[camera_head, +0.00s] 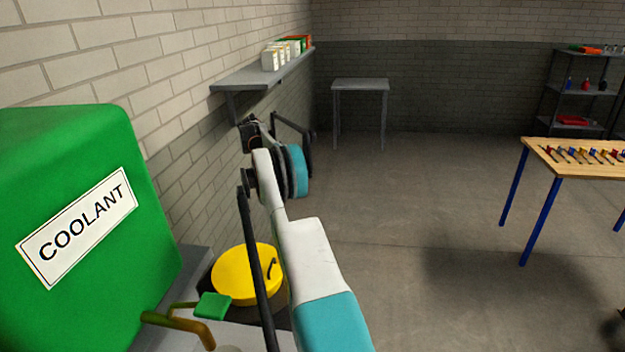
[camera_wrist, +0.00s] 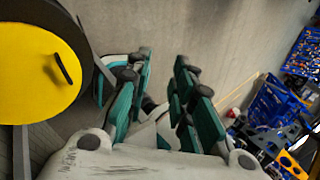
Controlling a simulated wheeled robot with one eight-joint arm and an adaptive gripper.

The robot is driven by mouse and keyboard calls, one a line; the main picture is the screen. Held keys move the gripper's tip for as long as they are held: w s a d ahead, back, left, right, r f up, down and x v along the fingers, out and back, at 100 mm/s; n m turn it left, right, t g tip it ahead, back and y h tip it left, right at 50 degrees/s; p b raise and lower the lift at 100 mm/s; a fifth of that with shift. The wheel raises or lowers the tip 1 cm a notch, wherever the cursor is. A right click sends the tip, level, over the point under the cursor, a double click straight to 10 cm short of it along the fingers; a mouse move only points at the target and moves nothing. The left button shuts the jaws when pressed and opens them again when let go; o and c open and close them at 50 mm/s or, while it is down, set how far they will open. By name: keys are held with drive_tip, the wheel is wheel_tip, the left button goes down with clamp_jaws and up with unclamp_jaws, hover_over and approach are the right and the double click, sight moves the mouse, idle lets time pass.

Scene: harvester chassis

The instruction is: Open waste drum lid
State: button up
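The waste drum's round yellow lid (camera_head: 238,277) lies flat at the lower middle of the head view, on a dark drum. It has a small black handle (camera_head: 272,268) near its right edge. My arm passes in front of the lid's right side. In the wrist view the lid (camera_wrist: 35,85) fills the left edge, with its handle (camera_wrist: 63,68) visible. My gripper (camera_wrist: 165,57) has its two teal-padded fingers spread apart with nothing between them. It is to the right of the lid, apart from it. I cannot make out the fingers clearly in the head view.
A green coolant tank (camera_head: 90,200) stands left of the drum, with a pipe and green-handled valve (camera_head: 213,306) close to the lid. A wall shelf (camera_head: 265,85) juts out above. A workbench (camera_head: 580,160) stands at right. The floor between is clear.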

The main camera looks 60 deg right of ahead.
drive_tip(key=shift+s+a+r, duration=0.1)
drive_tip(key=shift+r, duration=0.1)
wheel_tip(320, 180, up, 8)
drive_tip(key=shift+w, duration=0.35)
